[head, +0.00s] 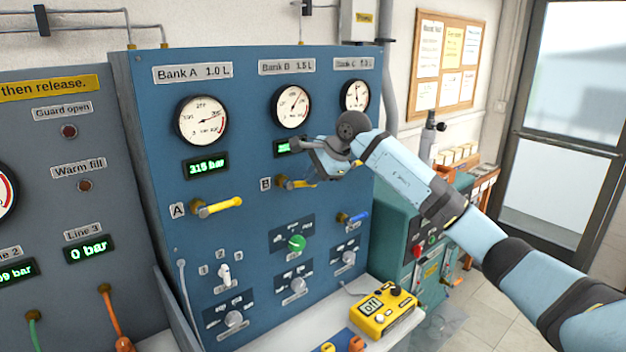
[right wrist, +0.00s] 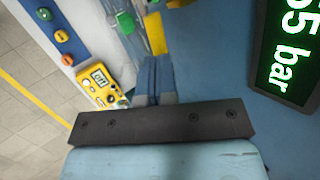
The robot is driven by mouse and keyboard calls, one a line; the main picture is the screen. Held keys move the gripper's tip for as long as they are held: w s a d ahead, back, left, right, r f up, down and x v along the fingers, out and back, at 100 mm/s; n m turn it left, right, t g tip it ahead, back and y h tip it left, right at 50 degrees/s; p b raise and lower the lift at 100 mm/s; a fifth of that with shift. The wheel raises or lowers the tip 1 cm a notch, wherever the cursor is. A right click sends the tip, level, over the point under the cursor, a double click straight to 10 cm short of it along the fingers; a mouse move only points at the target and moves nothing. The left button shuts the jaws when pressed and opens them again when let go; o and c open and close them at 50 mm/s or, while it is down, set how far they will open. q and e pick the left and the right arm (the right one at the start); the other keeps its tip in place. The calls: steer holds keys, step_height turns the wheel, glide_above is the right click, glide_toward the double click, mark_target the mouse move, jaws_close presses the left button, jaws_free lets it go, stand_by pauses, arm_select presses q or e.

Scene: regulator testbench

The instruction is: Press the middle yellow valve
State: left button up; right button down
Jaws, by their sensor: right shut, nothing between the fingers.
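The middle yellow valve (head: 297,184), labelled B, sits on the blue panel under the Bank B gauge, partly hidden by my right gripper. My right gripper (head: 316,172) is in front of the panel, close to this valve and below the gauge. In the right wrist view, its two fingers (right wrist: 155,78) are together and hold nothing. A yellow lever (right wrist: 155,33) shows just past the fingertips; I cannot tell whether they touch. My left gripper is not in view.
The yellow lever of valve A (head: 217,207) is to the left and a blue lever (head: 354,217) is lower right. A green knob (head: 297,243) is below. The Bank B display (head: 283,147) is partly covered. A yellow box (head: 383,312) stands on the bench.

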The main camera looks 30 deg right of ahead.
arm_select(q)
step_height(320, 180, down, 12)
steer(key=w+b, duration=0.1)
steer(key=b, duration=1.2)
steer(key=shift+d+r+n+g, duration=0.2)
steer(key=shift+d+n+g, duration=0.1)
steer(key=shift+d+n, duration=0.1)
arm_select(e)
step_height(320, 180, down, 6)
steer(key=a+m+t+y, duration=0.1)
steer(key=m+y, duration=0.3)
steer(key=y, duration=0.6)
steer(key=shift+a+y, duration=0.3)
steer(key=shift+a, duration=0.15)
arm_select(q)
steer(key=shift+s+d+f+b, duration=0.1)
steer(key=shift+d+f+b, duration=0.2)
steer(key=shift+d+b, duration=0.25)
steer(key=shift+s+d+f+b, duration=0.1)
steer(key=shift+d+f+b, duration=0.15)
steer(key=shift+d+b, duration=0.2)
arm_select(e)
steer(key=v, duration=1.4)
